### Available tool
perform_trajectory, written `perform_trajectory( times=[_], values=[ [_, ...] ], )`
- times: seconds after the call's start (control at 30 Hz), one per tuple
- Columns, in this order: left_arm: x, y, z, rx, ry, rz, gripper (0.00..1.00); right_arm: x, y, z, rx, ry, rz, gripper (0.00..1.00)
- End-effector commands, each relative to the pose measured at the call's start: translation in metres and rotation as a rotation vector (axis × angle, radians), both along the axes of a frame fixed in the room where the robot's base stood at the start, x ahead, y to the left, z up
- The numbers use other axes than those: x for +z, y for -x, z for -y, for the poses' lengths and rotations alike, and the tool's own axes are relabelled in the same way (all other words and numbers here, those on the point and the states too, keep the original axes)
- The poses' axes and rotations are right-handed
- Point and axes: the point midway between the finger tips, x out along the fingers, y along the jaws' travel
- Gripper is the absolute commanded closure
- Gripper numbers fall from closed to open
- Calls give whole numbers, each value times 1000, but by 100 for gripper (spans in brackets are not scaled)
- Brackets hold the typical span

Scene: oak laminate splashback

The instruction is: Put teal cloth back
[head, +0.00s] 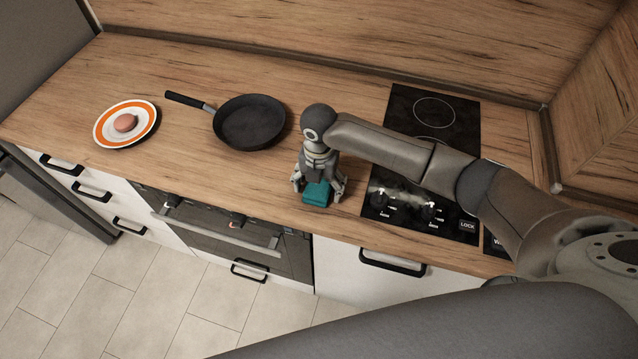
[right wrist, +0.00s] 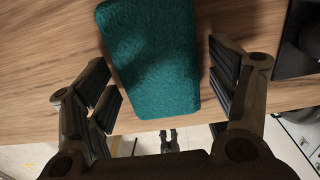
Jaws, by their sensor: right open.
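The teal cloth (head: 317,193) is a small folded block lying on the wooden counter near its front edge, left of the hob. It also fills the upper middle of the right wrist view (right wrist: 152,55). My right gripper (head: 319,192) is over the cloth, pointing down, with its fingers on either side of it. In the right wrist view the fingers of the right gripper (right wrist: 165,98) are open, with gaps to the cloth on both sides. My left gripper does not show.
A black frying pan (head: 250,122) stands left of my right gripper. A white and orange plate (head: 105,134) holding a brown egg-like item (head: 125,123) is farther left. The black hob (head: 458,105) lies to the right. Bare counter (head: 225,178) is in front of the pan.

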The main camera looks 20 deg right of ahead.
Motion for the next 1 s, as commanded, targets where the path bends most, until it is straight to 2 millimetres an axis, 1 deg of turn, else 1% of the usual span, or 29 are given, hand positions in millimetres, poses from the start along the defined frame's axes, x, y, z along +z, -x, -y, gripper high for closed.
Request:
perform_trajectory(
  times=[0.17,0.27,0.37,0.5,0.7,0.83,1.0],
  values=[
    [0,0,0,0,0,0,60,6,-1,0,0,-1,2,21],
    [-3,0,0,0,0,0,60,19,-2,0,1,-2,5,21],
    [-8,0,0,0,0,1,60,39,-1,0,1,-1,6,21],
    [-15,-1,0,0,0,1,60,70,-2,0,1,-1,6,21],
    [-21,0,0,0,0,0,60,106,-1,0,-1,-1,3,21],
    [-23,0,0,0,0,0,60,118,0,0,0,-1,1,21],
    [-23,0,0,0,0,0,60,124,0,0,0,0,0,21]
  ],
)
